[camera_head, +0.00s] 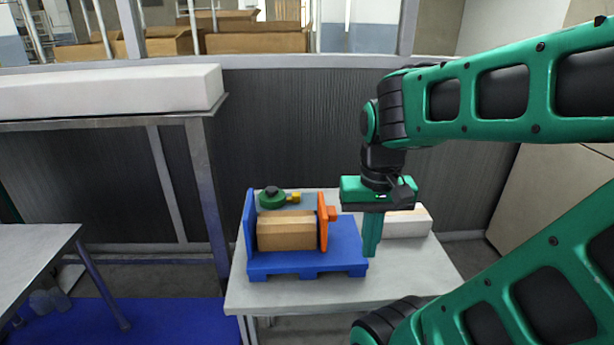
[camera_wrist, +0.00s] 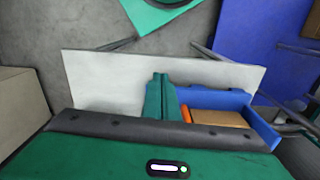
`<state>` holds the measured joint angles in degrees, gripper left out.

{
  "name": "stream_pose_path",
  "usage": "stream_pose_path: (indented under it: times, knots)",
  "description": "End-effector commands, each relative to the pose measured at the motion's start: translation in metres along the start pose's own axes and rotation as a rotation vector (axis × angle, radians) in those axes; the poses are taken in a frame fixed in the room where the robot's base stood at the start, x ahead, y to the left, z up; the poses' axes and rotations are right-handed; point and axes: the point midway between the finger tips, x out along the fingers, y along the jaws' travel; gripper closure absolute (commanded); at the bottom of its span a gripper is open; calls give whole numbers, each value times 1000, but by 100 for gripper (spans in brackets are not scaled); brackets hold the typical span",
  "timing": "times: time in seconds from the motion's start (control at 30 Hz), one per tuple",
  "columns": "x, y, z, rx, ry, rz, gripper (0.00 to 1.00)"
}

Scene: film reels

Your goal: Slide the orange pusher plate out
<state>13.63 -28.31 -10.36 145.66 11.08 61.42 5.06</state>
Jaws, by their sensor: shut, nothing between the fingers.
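The orange pusher plate (camera_head: 323,232) stands upright on a blue pallet-like base (camera_head: 305,264), with a small orange block on its right face. A brown box (camera_head: 286,232) lies between the plate and an upright blue wall at the left. My gripper (camera_head: 370,248) points down, shut and empty, at the right end of the base, right of the plate and apart from it. In the wrist view my fingers (camera_wrist: 160,84) are together, left of the orange plate (camera_wrist: 186,115), which is only partly visible beside the brown box (camera_wrist: 218,118).
The pale table (camera_head: 402,275) has bare room at the front and right. A white box (camera_head: 411,222) lies behind my gripper. A metal-legged bench (camera_head: 110,120) stands at the left.

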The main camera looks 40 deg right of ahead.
Motion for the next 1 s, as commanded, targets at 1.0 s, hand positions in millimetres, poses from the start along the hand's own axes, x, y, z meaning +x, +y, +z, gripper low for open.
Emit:
stream_pose_path:
  times: [1.0]
  knots:
    - [-58,-116,-159,1508,88,82,100]
